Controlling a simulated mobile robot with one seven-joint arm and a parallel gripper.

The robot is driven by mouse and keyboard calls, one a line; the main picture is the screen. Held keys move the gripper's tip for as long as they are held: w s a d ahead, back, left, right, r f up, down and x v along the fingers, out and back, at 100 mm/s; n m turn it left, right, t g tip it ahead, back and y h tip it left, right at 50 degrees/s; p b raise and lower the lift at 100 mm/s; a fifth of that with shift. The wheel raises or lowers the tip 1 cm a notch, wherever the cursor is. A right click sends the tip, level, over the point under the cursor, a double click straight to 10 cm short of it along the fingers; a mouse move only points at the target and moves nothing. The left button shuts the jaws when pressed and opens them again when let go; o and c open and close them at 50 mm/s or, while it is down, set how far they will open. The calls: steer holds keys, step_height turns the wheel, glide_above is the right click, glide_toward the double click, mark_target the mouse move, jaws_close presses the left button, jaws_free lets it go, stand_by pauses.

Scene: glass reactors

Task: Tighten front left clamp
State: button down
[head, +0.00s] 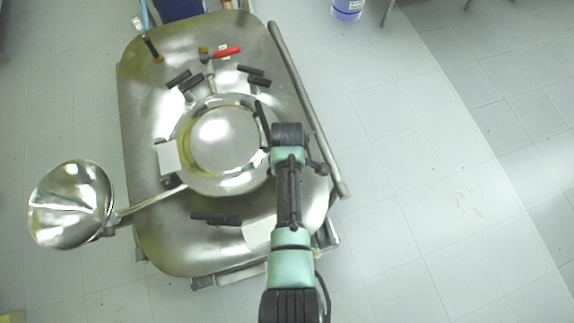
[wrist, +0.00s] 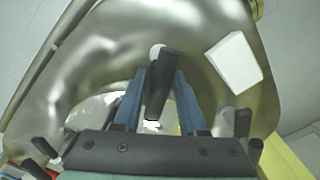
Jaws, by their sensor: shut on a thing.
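In the wrist view, my gripper (wrist: 161,76) has its two blue fingers on either side of a dark clamp handle (wrist: 160,85) and is shut on it. The handle stands out from the metal vessel top, near the rim of the round opening. In the head view, my arm reaches over the right side of the vessel (head: 160,235), and the wrist hides the fingertips. A black clamp handle (head: 262,118) shows just beside the wrist, at the right of the round opening (head: 225,140). I cannot tell whether it is the held one.
Several other black handles (head: 258,80) stand around the opening, with a red-handled valve (head: 225,53) behind. A shiny domed lid (head: 70,205) sticks out left on its arm. Another black handle (head: 215,218) lies at the front. The tiled floor right of the vessel is clear.

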steer(key=c, duration=0.8)
jaws_free()
steer(key=shift+o, duration=0.2)
steer(key=shift+r, duration=0.1)
step_height(320, 180, up, 13)
steer(key=b, duration=0.1)
steer(key=shift+b, duration=0.3)
